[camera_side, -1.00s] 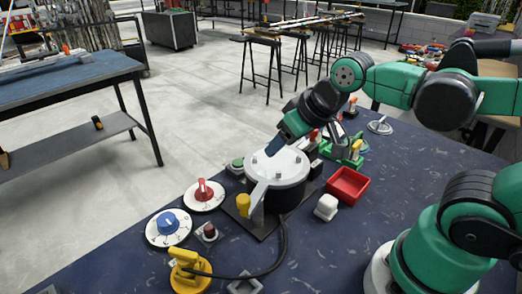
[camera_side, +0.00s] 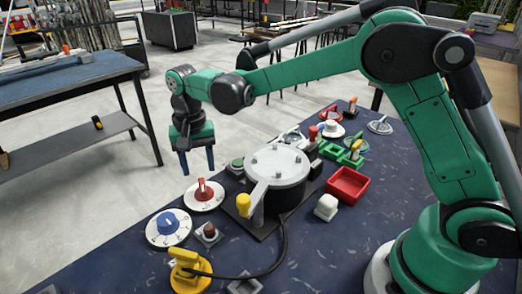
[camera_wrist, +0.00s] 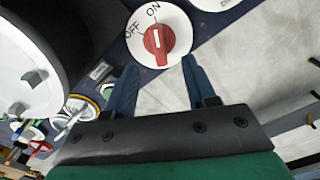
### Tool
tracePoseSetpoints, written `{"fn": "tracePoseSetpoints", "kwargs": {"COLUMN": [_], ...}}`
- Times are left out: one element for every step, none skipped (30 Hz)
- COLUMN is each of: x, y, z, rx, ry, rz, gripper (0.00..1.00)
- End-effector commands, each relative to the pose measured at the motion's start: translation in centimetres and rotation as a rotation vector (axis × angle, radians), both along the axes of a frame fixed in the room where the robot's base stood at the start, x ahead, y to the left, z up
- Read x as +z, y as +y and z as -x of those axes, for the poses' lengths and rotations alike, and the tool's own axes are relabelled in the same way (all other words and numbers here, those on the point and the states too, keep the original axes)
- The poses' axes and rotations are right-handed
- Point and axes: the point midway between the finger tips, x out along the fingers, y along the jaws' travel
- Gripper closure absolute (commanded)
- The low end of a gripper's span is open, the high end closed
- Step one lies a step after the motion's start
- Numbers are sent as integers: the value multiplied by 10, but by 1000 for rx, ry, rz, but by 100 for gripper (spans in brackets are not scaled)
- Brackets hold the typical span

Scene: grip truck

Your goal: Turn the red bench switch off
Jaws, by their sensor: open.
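The red bench switch (camera_side: 204,190) is a red knob on a round white plate at the table's left edge. In the wrist view the knob (camera_wrist: 159,40) shows with the words OFF and ON on its plate, and its pale mark appears to point toward ON. My gripper (camera_side: 198,173) hangs fingers down above and slightly behind the switch in the side view. In the wrist view my gripper (camera_wrist: 158,64) has its two blue fingers spread, with the knob beyond the gap between the tips. It is open, empty and apart from the knob.
A large grey round housing (camera_side: 277,166) with a yellow-tipped lever (camera_side: 243,204) stands to the right. A red tray (camera_side: 347,184) lies farther right.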

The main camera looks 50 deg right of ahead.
Motion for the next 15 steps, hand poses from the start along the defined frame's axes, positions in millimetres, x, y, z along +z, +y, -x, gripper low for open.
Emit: {"fn": "tracePoseSetpoints", "kwargs": {"x": [-7,-11,-17,-22,-26,-32,-35,-39,-42,-44,-46,-48,-48,-49,-49], "y": [0,0,0,0,0,0,0,0,0,0,0,0,0,0,-1], "z": [0,0,0,0,0,0,0,0,0,0,0,0,0,0,0], "rx": [0,0,0,1,1,1,1,1,1,1,1,1,2,2,2], "ry": [0,0,0,0,-1,-1,-1,-1,-1,-1,-1,-1,-1,-1,-2], "rz": [0,0,0,0,0,0,0,0,0,0,0,0,0,0,0], "gripper": [50,50,50,50,50,50,50,50,50,50,50,50,50,50,50]}}
